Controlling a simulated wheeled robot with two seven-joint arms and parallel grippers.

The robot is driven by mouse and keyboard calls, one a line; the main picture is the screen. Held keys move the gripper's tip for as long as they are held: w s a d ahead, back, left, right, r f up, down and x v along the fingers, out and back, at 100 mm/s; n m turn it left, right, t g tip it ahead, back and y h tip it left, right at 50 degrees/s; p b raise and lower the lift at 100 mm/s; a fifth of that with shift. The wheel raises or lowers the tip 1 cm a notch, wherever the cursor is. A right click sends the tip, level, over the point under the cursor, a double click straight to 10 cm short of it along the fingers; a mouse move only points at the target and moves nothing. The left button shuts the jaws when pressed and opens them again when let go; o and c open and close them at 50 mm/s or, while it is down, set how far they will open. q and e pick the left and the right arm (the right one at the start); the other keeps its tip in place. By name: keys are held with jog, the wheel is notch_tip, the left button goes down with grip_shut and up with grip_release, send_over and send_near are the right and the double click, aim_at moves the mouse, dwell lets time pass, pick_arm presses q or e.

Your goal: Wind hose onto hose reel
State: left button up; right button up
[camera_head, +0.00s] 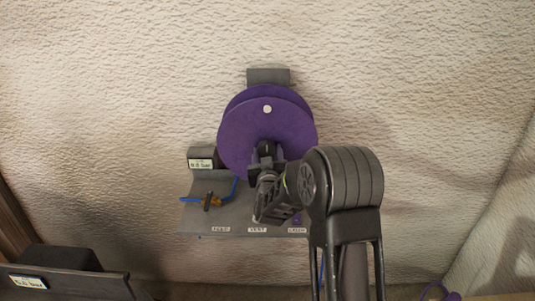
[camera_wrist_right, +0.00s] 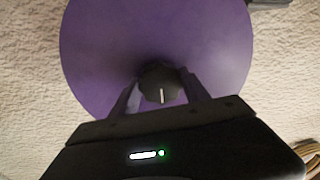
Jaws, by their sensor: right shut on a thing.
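The hose reel (camera_head: 266,128) is purple, with two round discs and a pale hub dot, mounted on the wall in the head view. Its front disc (camera_wrist_right: 155,40) fills the upper part of the right wrist view. My right gripper (camera_head: 267,150) is at the lower part of the disc. In the wrist view its fingers are shut on a round dark knob (camera_wrist_right: 161,86) with a white mark. A thin blue hose (camera_head: 235,190) shows left of the arm. Whether any hose lies between the discs is hidden. My left gripper is not in view.
Below the reel is a grey panel (camera_head: 207,222) with small labels and an orange-brown fitting (camera_head: 211,200). A dark box (camera_head: 203,157) with a display stands left of the reel. Another dark unit (camera_head: 62,278) is at lower left. A purple loop (camera_head: 436,288) lies at lower right.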

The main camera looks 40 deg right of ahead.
grip_shut()
dwell(0.4)
